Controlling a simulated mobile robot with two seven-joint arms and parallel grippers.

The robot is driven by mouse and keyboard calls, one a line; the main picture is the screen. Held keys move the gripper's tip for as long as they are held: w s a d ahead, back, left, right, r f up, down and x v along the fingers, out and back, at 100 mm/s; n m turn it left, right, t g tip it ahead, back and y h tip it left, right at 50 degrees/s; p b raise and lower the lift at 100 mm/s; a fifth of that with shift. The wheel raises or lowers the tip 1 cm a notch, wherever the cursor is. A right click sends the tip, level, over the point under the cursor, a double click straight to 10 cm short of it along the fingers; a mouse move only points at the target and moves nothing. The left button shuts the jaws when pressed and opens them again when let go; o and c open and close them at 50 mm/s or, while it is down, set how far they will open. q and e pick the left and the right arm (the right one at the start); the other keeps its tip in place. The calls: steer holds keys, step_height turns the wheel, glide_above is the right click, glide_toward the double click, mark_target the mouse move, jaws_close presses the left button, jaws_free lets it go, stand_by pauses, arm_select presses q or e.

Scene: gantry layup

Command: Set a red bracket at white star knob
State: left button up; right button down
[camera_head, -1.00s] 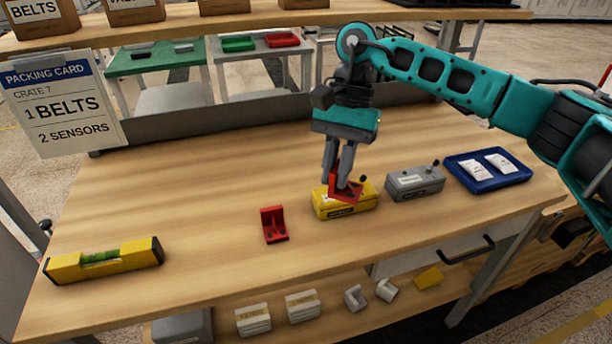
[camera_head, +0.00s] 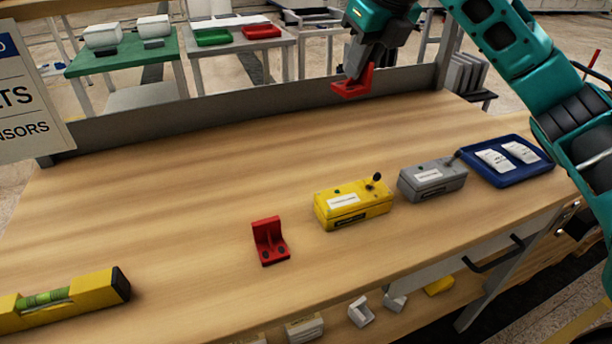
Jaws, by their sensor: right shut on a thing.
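One red bracket (camera_head: 354,86) is held in my right gripper (camera_head: 364,70), which is shut on it. It is raised and shows in front of the back ledge of the workbench. A second red bracket (camera_head: 268,244) with dark holes stands on the bench, left of the yellow box. I cannot make out a white star knob in this view. My left gripper is not in view.
A yellow box (camera_head: 340,208) and a grey box (camera_head: 428,184), each with a dark knob, stand right of centre. A blue tray (camera_head: 508,178) holds white packets. A yellow level (camera_head: 70,302) lies at front left. The middle-left wooden benchtop (camera_head: 170,190) is clear.

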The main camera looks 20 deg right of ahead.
steer(key=d+m, duration=0.1)
steer(key=m, duration=0.1)
steer(key=b, duration=0.4)
glide_toward(348, 170)
steer(key=shift+w+a+r+h, duration=0.15)
steer(key=shift+w+r+h, duration=0.05)
steer(key=shift+w, duration=0.25)
steer(key=shift+w+a+r+h, duration=0.15)
steer(key=shift+w+h, duration=0.05)
steer(key=shift+w, duration=0.25)
step_height(348, 170, down, 4)
steer(key=shift+f+b, duration=0.25)
steer(key=shift+b, duration=0.45)
steer(key=shift+f, duration=0.4)
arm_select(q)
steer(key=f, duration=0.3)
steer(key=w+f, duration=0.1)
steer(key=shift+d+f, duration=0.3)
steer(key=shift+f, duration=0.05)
arm_select(e)
steer(key=c, duration=1.1)
jaws_free()
